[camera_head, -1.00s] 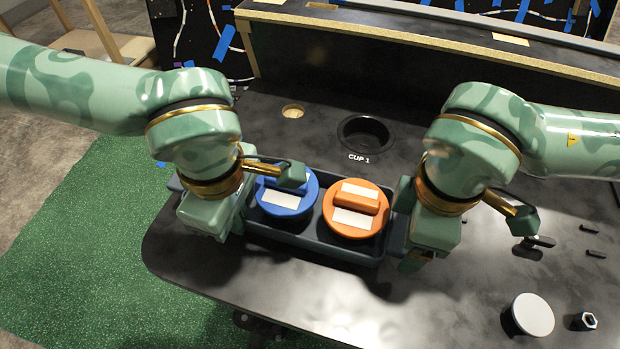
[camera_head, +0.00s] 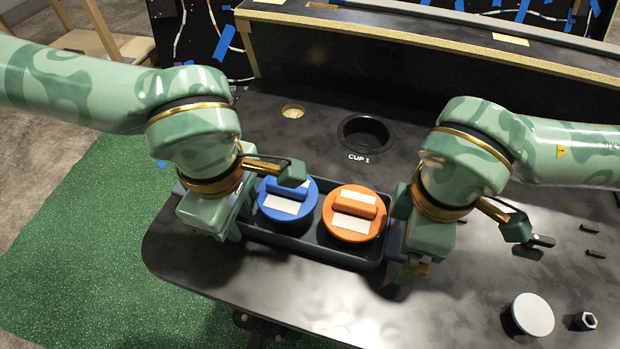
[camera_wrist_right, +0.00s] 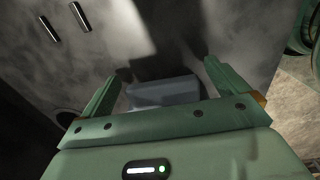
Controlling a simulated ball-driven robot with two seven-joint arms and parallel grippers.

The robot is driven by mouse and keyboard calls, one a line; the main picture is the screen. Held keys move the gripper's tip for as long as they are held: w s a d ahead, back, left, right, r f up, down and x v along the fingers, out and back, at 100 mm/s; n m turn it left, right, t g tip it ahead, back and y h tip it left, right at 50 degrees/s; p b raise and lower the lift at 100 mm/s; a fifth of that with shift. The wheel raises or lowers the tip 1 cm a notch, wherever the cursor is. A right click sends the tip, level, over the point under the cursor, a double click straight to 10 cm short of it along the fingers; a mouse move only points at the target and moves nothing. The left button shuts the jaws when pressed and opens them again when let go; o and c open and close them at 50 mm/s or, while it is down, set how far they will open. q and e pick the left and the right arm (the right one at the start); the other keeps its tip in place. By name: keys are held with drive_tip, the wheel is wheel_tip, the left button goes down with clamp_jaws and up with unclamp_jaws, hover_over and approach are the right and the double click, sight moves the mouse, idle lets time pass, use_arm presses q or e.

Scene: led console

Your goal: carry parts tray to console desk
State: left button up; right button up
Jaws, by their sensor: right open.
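The dark parts tray (camera_head: 318,254) is on the black console desk (camera_head: 250,300), near its front left edge. In it are a blue-lidded round part (camera_head: 272,187) and an orange-lidded one (camera_head: 364,197), each with a bar grip and white labels. My left gripper (camera_head: 236,228) is at the tray's left end; its fingertips are partly hidden. My right gripper (camera_head: 410,272) is at the right end. In the right wrist view its fingers (camera_wrist_right: 165,76) stand apart, with a grey-blue block, apparently the tray's end grip (camera_wrist_right: 162,92), between them.
A raised ledge (camera_head: 420,75) runs along the back. A white disc (camera_head: 532,314) and a hex nut (camera_head: 585,321) are at the front right. Green carpet (camera_head: 90,240) lies left.

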drive_tip(key=shift+r, duration=0.2)
use_arm(q)
wheel_tip(320, 180, up, 10)
drive_tip(key=shift+s+r, duration=0.15)
drive_tip(key=shift+s, duration=0.1)
use_arm(e)
wheel_tip(320, 180, up, 12)
drive_tip(key=shift+s+f, duration=0.2)
drive_tip(key=shift+s, duration=0.1)
